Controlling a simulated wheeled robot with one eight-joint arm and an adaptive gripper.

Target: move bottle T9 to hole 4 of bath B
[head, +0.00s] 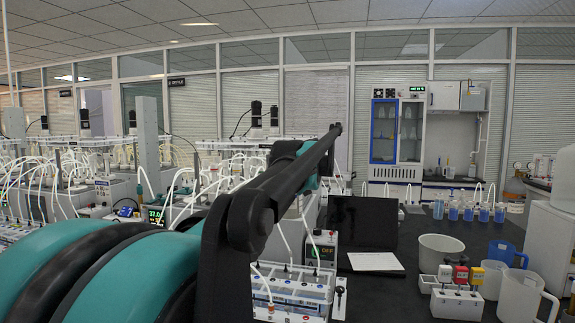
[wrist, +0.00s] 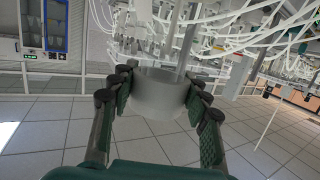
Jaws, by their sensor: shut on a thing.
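In the wrist view my gripper (wrist: 161,90) is shut on a pale grey, round, cylinder-like thing (wrist: 159,100), with green finger pads on both sides of it. It may be the top of bottle T9, but no label is readable. It is held up above the tiled floor. In the head view my arm crosses the middle, and my gripper cannot be made out. A white bath (head: 290,292) with bottles and tubes stands at the front centre. Its letter and hole numbers are not clear, and my arm hides part of the area behind it.
A control box (head: 321,250) reading OFF stands behind the bath. A dark laptop (head: 360,223), a white bowl (head: 436,252), jugs (head: 524,295) and blue-filled bottles (head: 468,212) are on the dark bench at right. Many white tubes crowd the left and the wrist view's top.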

